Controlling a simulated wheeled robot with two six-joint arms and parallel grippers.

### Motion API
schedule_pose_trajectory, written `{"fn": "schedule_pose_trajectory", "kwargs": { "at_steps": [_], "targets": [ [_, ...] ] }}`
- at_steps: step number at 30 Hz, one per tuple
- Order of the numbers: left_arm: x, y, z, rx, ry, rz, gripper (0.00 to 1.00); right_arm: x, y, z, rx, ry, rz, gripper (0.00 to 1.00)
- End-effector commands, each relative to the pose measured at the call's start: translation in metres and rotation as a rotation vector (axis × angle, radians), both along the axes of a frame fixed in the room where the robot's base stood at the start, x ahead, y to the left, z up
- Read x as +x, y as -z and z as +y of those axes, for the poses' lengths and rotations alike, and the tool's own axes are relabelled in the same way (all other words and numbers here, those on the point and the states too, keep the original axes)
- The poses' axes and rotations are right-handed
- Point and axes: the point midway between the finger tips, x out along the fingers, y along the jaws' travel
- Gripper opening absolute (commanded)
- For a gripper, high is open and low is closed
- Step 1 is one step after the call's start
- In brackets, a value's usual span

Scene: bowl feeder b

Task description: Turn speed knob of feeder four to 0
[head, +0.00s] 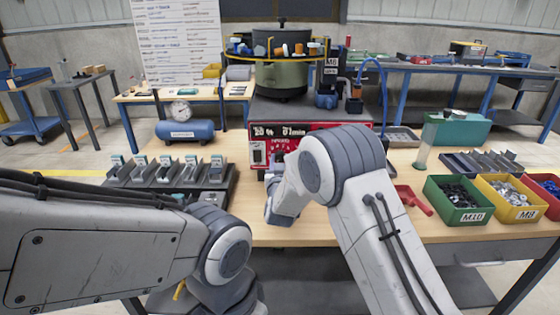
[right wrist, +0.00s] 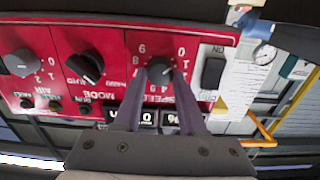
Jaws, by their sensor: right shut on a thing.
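The feeder (head: 281,75) is a dark green bowl on a grey base with a red control panel (head: 262,132) at its front. In the right wrist view the panel appears upside down. The dark speed knob (right wrist: 159,74) sits between the two fingers of my right gripper (right wrist: 160,82), which is shut on it. The numbers around the knob partly show; I cannot tell where its pointer stands. In the head view my right arm hides the knob and most of the panel's right half. My left arm crosses the lower left; its gripper does not show.
The mode knob (right wrist: 86,68), air knob (right wrist: 21,62) and a black rocker switch (right wrist: 213,73) sit beside the speed knob. A rack of slots (head: 172,172) stands left of the feeder. Bins of small parts, including a green one (head: 457,198), stand at the right.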

Motion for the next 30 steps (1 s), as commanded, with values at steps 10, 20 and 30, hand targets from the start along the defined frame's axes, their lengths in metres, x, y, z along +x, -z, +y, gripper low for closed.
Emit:
{"fn": "schedule_pose_trajectory", "kwargs": {
  "at_steps": [10,20,30],
  "targets": [
    [0.0000,-0.0001,0.0000,0.000,0.000,0.000,0.50,-0.0006,0.0017,0.0003,-0.026,0.000,0.004,0.00],
    [0.0000,-0.0001,0.0000,0.000,0.000,0.000,0.50,-0.0005,0.0015,0.0003,-0.025,-0.001,0.003,0.70],
    [0.0000,0.0001,0.0000,0.000,0.000,0.000,0.50,-0.0044,0.0009,0.0007,-0.023,-0.001,0.002,0.70]
  ]
}}
